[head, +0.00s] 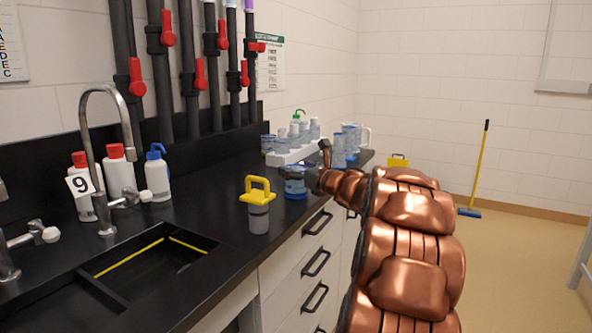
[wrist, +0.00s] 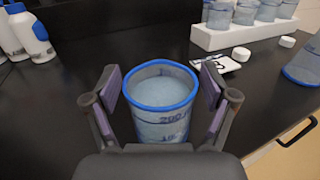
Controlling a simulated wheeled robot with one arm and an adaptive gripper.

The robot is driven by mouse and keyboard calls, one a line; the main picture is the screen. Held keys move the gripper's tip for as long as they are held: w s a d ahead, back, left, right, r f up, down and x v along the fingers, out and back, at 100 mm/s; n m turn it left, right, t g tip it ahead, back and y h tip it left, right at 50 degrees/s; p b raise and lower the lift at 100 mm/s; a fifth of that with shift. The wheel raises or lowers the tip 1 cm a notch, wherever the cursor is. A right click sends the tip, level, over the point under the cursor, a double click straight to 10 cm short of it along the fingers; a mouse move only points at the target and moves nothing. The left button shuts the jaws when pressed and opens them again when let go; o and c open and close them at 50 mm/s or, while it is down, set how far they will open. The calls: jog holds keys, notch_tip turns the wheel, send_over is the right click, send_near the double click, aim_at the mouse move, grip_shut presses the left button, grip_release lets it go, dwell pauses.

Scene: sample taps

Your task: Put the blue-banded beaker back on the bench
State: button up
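The blue-banded beaker (wrist: 162,115) has a blue rim, blue markings and pale contents. It stands upright between the two fingers of my gripper (wrist: 161,88) in the wrist view. The fingers are spread on either side of it, with what look like narrow gaps at the rim; contact lower down is hard to judge. In the head view the beaker (head: 295,188) appears at the front part of the black bench (head: 215,205), partly covered by my gripper (head: 306,178). Its base is hidden in the wrist view.
Behind are a white rack (head: 290,156) with beakers and more beakers (head: 339,152). Wash bottles (head: 157,178), a tap (head: 95,140) and a sink (head: 150,270) are at the left.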

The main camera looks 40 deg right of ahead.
jog(key=shift+r, duration=0.15)
jog(key=shift+s, duration=0.15)
jog(key=s, duration=0.7)
jog(key=s+a, duration=0.1)
jog(key=s, duration=0.3)
jog(key=shift+s+a, duration=0.1)
jog(key=shift+s, duration=0.2)
dwell(0.4)
